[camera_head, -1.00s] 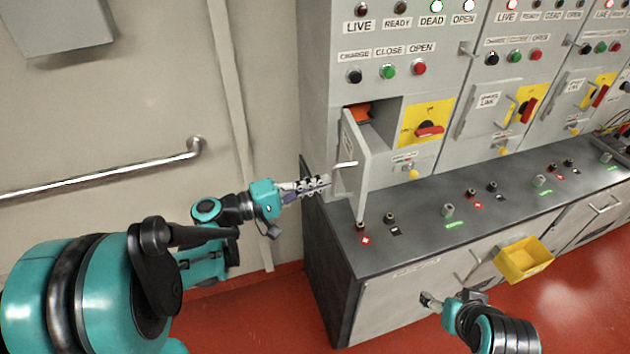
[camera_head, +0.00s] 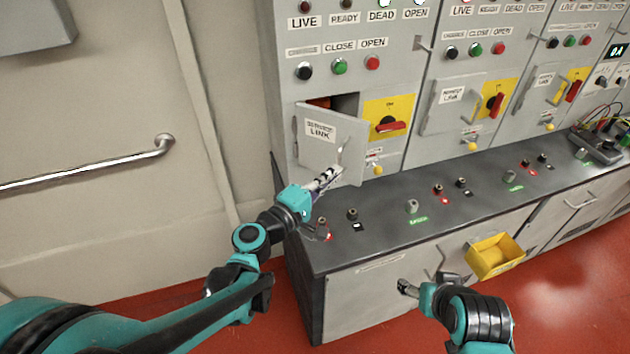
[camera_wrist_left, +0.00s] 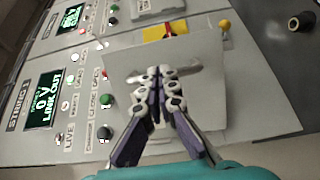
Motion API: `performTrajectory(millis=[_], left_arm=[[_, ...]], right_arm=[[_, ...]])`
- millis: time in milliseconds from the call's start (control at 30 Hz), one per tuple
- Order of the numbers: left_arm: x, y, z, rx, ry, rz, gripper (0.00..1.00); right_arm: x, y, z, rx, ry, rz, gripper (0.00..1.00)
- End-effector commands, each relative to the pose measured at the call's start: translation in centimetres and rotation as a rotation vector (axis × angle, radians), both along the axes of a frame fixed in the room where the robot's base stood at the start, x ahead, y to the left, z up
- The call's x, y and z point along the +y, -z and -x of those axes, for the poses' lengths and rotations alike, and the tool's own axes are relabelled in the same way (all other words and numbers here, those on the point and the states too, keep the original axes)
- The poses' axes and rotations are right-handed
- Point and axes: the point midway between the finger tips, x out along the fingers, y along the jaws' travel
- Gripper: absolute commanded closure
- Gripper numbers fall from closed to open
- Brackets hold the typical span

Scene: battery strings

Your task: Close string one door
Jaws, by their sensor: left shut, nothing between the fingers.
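The string one door (camera_head: 326,138) is the small grey panel labelled "LINK" on the leftmost cabinet. It is partly open, with a dark and orange gap showing above its top edge. My left gripper (camera_head: 328,177) is shut and empty, at the lower right part of the door's outer face beside its handle. In the left wrist view the closed fingertips (camera_wrist_left: 158,75) overlap the door panel (camera_wrist_left: 195,75) near the handle; I cannot tell if they touch. My right gripper (camera_head: 405,287) is low in front of the bench, by the lower cupboards; its jaw state is unclear.
A yellow switch plate with a red handle (camera_head: 390,126) is right of the door. Terminal posts (camera_head: 352,215) stand on the dark bench top (camera_head: 385,232). A yellow bin (camera_head: 493,257) hangs on the lower cupboard front. A wall rail (camera_head: 90,172) is at left.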

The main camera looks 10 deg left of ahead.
Motion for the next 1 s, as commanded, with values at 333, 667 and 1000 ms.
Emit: performTrajectory(millis=[333,667,1000], left_arm=[[-4.3,0.1,-4.0,0.000,-0.009,0.000,1.00],[-5.9,0.1,-8.4,0.000,-0.119,0.000,1.00],[-6.5,0.0,-11.3,0.000,-0.118,0.000,1.00]], right_arm=[[0.0,0.8,0.0,0.000,0.000,0.000,0.28],[0.0,1.3,0.0,0.000,0.000,0.000,0.28],[0.0,1.5,0.0,0.000,0.000,0.000,0.28]])
